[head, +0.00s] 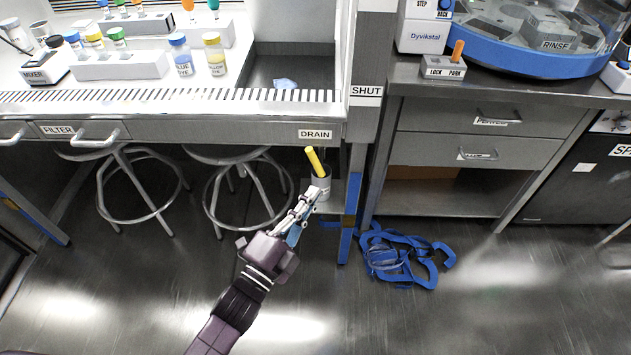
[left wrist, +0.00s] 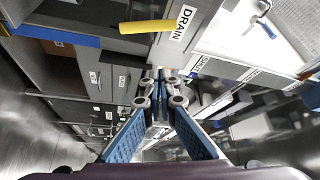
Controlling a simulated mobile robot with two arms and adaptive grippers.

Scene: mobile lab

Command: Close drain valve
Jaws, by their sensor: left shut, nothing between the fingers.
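The drain valve's yellow handle (head: 315,161) sticks up, tilted, from a grey cylindrical body (head: 321,186) below the DRAIN label (head: 315,134) on the bench front. In the left wrist view the yellow handle (left wrist: 160,26) lies across the upper middle, beside the DRAIN label (left wrist: 183,22). My left gripper (head: 313,194) is shut and empty, its tips just in front of the grey body in the head view. In the left wrist view the closed fingertips (left wrist: 161,76) point below the handle, apart from it in the picture. My right gripper is in neither view.
A SHUT label (head: 366,91) is on the post right of the hood. Stools (head: 245,195) stand under the bench at left. A blue strap bundle (head: 398,258) lies on the floor at right. The floor in front is open.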

